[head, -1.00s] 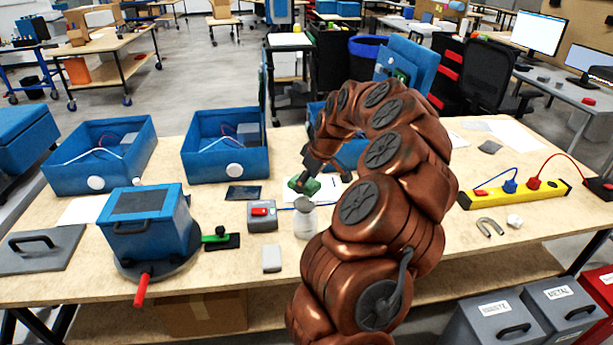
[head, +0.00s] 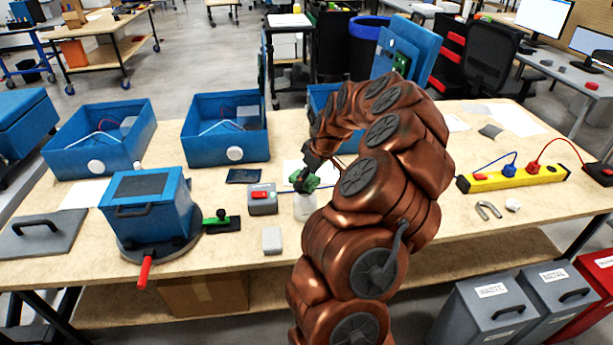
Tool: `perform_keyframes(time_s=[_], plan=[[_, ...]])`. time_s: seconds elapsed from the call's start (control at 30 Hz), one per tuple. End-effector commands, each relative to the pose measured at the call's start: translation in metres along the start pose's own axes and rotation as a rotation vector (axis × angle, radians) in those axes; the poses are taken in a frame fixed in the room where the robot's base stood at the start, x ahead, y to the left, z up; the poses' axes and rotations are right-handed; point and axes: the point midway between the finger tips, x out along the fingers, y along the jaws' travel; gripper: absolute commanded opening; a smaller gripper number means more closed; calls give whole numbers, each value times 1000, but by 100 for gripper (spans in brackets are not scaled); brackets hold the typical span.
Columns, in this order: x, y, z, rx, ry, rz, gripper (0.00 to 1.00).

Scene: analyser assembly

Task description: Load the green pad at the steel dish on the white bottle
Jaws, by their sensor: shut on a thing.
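My gripper (head: 304,172) points down over the middle of the table and is shut on a small green block, which I take for the green pad (head: 306,184). The white bottle (head: 304,208) stands upright on the table directly below the pad, its top hidden behind it. I cannot tell whether the pad touches the bottle. My copper arm covers the area to the right of the bottle. I cannot make out a steel dish.
A grey box with a red switch (head: 262,199) stands close left of the bottle, with a small pale block (head: 272,241) in front. A blue machine with a red handle (head: 150,215) is further left. Blue bins (head: 225,145) stand behind. A yellow power strip (head: 513,178) lies right.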

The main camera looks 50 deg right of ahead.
Motion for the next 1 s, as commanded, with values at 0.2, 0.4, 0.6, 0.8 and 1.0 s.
perform_keyframes(time_s=[0.2, 0.4, 0.6, 0.8, 1.0], plan=[[0, 0, 0, 0, 0, 0, 31], [1, 0, 0, 0, 0, 0, 31], [3, 0, 1, 0, 0, 0, 31], [5, 0, 2, 0, 0, 0, 31], [6, 0, 3, 0, 0, 0, 31]])
